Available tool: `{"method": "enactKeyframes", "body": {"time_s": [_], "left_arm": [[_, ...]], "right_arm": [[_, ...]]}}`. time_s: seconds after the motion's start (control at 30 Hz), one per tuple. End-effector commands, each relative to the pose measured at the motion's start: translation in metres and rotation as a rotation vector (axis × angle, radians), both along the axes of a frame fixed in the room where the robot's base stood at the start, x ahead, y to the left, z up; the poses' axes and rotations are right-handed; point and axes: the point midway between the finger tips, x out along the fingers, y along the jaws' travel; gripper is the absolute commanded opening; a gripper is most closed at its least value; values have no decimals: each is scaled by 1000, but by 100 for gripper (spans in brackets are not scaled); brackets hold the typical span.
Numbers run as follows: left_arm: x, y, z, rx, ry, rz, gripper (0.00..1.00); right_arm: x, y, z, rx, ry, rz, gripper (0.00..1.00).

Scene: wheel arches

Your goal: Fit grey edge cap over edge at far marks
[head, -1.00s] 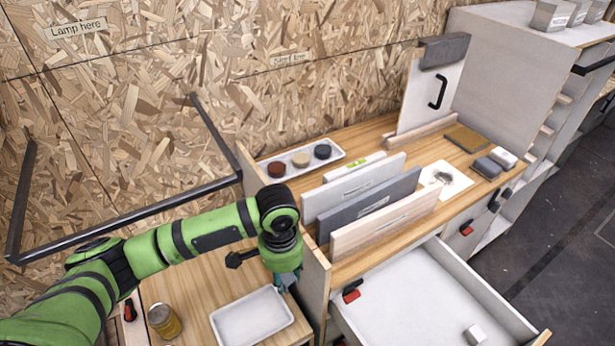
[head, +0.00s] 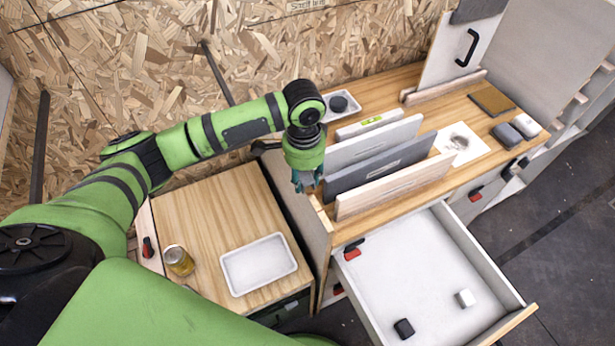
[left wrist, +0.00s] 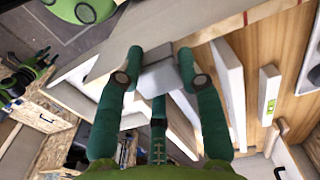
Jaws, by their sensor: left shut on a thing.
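My left gripper (head: 307,186) is over the upright side board (head: 312,232) at the left end of the worktop.
Several upright boards (head: 385,167) stand just right of the gripper. An open drawer (head: 425,262) holds a white block (head: 466,298) and a black block (head: 403,328). A white tray (head: 258,265) and a jar (head: 179,260) stand on the lower bench at left.

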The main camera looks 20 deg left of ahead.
Motion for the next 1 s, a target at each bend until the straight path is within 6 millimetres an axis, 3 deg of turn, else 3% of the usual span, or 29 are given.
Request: {"method": "enactKeyframes", "body": {"time_s": [0.13, 0.43, 1.0], "left_arm": [[5, 6, 0, -1, -1, 1, 21], [15, 18, 0, 1, 1, 2, 21], [34, 39, 0, 0, 0, 2, 21]], "right_arm": [[-3, -1, 0, -2, 5, -2, 40], [26, 0, 2, 2, -42, -2, 40], [13, 1, 1, 1, -20, -1, 40]]}}
